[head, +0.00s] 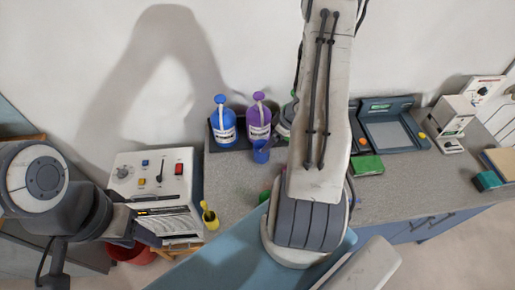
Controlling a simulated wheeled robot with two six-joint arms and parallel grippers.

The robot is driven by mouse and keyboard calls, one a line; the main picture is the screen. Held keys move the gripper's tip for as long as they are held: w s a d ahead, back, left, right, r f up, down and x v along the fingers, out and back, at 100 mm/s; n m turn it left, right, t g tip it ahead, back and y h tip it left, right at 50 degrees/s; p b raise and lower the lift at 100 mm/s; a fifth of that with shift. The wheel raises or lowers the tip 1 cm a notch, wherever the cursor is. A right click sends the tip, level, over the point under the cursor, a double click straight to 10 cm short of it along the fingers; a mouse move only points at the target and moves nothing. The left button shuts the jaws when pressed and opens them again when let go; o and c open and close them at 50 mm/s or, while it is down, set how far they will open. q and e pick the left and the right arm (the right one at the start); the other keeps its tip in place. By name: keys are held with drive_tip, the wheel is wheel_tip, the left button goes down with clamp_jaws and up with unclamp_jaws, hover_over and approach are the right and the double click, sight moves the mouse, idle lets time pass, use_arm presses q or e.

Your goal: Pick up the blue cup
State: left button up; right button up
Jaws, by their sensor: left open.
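The blue cup (261,151) is a small cup near the back of the grey counter (232,176). It stands just in front of the purple bottle, close to the left side of my large arm link, and looks upright. My left gripper (148,222) is at the lower left, in front of the white control box. It is open, with nothing visible between its fingers, and well to the left of and nearer than the cup. My right gripper is not visible.
A blue bottle (223,124) and a purple bottle (259,120) stand behind the cup. The control box (158,183) and a yellow item (210,216) are left. A green box (367,165) and a dark scale-like device (388,133) are right. My arm link hides the middle counter.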

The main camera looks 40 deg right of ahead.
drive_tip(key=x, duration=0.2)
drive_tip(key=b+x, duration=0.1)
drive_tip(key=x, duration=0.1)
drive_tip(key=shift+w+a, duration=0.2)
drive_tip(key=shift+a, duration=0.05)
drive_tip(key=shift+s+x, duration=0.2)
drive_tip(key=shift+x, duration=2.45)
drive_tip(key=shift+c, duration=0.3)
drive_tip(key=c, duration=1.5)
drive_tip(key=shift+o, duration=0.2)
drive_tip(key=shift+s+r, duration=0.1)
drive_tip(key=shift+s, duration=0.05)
